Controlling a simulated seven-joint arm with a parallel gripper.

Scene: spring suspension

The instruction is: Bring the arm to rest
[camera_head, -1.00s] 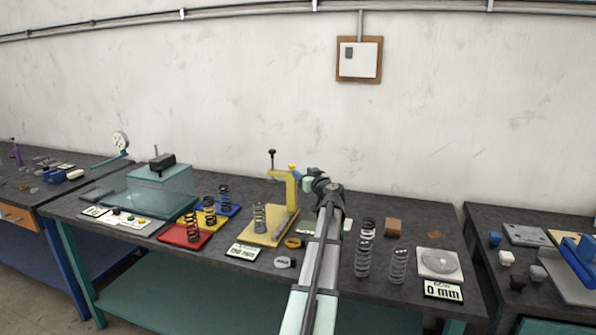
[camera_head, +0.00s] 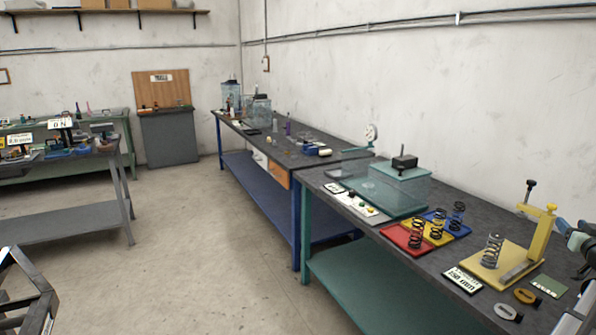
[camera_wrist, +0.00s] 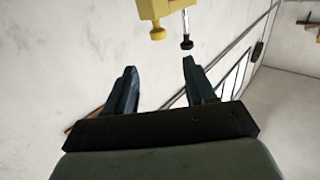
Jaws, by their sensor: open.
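My gripper (camera_wrist: 158,75) shows in the wrist view with its two dark fingers spread apart and nothing between them. Beyond the fingertips I see the wall and, at the top, part of a yellow clamp stand (camera_wrist: 165,8) with a dark-tipped rod; the fingers are apart from it. In the head view part of my arm (camera_head: 580,240) shows at the right edge, beside the yellow stand (camera_head: 540,235).
The bench holds a grey spring (camera_head: 492,250) on the stand's yellow base, dark springs on red (camera_head: 405,238), yellow and blue trays, and a glass box (camera_head: 395,190). A "150 mm" sign (camera_head: 462,280) lies near the front edge.

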